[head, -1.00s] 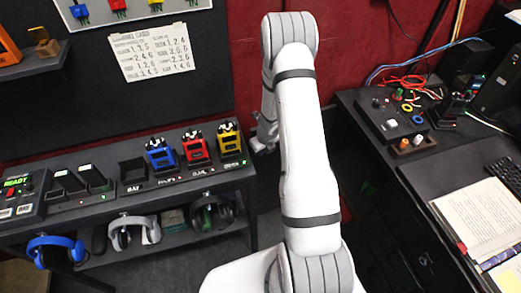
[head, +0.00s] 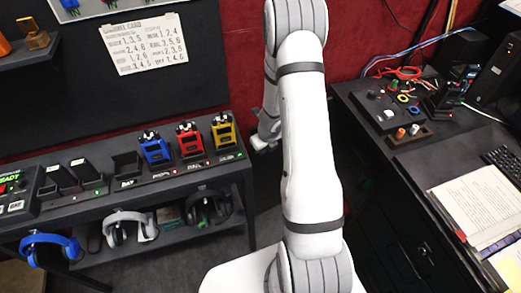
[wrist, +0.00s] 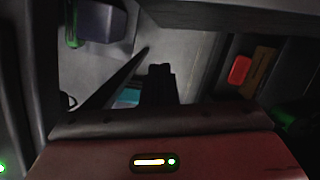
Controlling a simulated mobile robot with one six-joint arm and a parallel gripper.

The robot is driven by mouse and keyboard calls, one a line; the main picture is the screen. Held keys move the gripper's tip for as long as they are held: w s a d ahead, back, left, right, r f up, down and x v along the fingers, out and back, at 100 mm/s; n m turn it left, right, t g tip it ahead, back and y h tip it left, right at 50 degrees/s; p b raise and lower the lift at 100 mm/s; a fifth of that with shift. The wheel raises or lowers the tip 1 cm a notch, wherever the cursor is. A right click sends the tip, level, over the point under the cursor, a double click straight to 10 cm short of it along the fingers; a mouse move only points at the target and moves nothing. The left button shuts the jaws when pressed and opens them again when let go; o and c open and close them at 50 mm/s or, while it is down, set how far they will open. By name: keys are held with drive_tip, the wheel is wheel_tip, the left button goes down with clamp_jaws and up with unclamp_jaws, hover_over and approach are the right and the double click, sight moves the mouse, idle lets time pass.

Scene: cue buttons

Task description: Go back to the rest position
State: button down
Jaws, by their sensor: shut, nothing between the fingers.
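My gripper (head: 264,141) shows small in the head view, beside my white arm and partly hidden by it. It hangs over the gap between the left bench and the right desk. It touches nothing that I can see. In the wrist view the dark fingers (wrist: 160,84) are close together, with nothing visible between them. My arm stands upright and folded in the middle of the head view.
The left bench (head: 90,208) carries blue (head: 155,149), red (head: 190,140) and yellow (head: 223,131) devices, with headphones (head: 128,228) below. The right desk (head: 400,160) holds a control box (head: 379,113) and an open book (head: 475,205). A card (head: 145,43) hangs on the back board.

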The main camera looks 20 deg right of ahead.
drive_tip(key=p+v, duration=0.3)
drive_tip(key=v, duration=0.5)
drive_tip(key=shift+a, duration=0.1)
drive_tip(key=s+a+r+n+y+b, duration=0.15)
drive_tip(key=a+r+n, duration=0.25)
drive_tip(key=r+n, duration=0.45)
drive_tip(key=s+a+r+n, duration=0.3)
drive_tip(key=a+r+n, duration=0.2)
drive_tip(key=r+n, duration=0.3)
drive_tip(key=s+r+n+h+b, duration=0.1)
drive_tip(key=s+r+n, duration=0.4)
drive_tip(key=s+n, duration=0.3)
drive_tip(key=s+a+r+n+h+b, duration=0.1)
drive_tip(key=s+r+n, duration=0.4)
drive_tip(key=s+n, duration=0.4)
drive_tip(key=shift+s+a+r+t, duration=0.2)
drive_tip(key=shift+s+r+t, duration=0.05)
drive_tip(key=shift+t, duration=0.05)
